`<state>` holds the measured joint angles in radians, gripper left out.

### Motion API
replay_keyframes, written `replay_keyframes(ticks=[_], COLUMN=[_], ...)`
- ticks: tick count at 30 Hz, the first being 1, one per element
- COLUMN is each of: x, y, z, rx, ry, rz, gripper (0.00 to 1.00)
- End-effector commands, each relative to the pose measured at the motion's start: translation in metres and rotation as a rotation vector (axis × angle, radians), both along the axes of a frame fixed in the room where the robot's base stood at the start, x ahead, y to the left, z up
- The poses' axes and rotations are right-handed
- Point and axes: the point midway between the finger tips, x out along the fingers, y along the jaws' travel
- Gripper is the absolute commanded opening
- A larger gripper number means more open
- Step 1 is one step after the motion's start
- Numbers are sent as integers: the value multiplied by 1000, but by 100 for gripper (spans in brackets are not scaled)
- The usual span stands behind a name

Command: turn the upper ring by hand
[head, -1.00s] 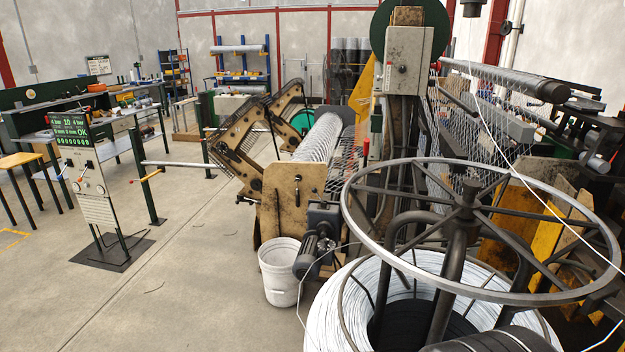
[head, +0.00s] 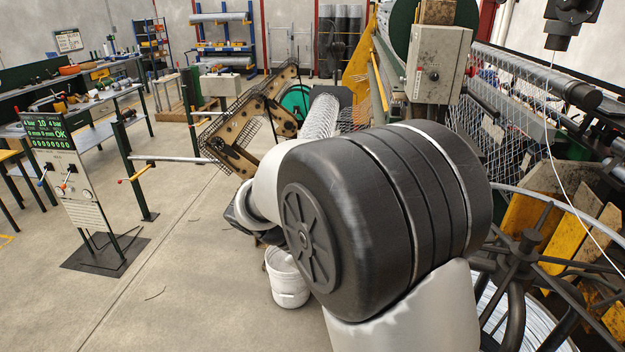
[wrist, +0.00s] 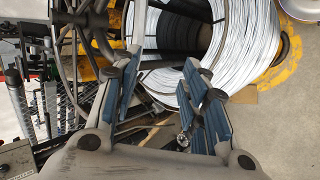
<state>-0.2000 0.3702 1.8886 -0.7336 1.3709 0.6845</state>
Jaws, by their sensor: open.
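The upper ring (head: 548,199) is a large grey spoked wheel above a coil of pale wire (head: 540,325). In the head view only its right part, with some dark spokes and the hub, shows; my arm covers the rest. My gripper (wrist: 163,103) shows in the wrist view, with its blue-padded fingers spread apart and nothing between them. The wire coil (wrist: 235,45) lies beyond the fingers there. I cannot tell which grey bars in the wrist view belong to the ring, or how far the fingers are from it. The head view does not clearly show my gripper.
A white bucket (head: 287,278) stands on the floor left of my arm. A control stand (head: 75,185) is at left. A grey switch box (head: 437,65) and mesh (head: 515,95) are behind. A thin wire crosses the right side. Floor between stand and bucket is open.

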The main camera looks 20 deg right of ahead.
Motion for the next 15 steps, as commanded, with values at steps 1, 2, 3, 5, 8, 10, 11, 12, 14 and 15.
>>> replay_keyframes(ticks=[1, 2, 3, 5, 8, 10, 11, 12, 14, 15], x=[16, 24, 36, 52, 76, 88, 93, 98, 104, 107], y=[0, -1, -1, -1, 2, 5, 6, 8, 10, 11], z=[4, 4, 3, 0, -6, -11, -14, -17, -21, -23], rx=[-68, -109, -163, -245, -369, -441, -467, -499, -536, -556], ry=[19, 21, 23, 20, 4, -12, -20, -30, -44, -50], rz=[5, 5, 10, 18, 40, 58, 65, 75, 87, 94], gripper=[40, 40, 40, 40, 40, 40, 40, 40, 40, 40])
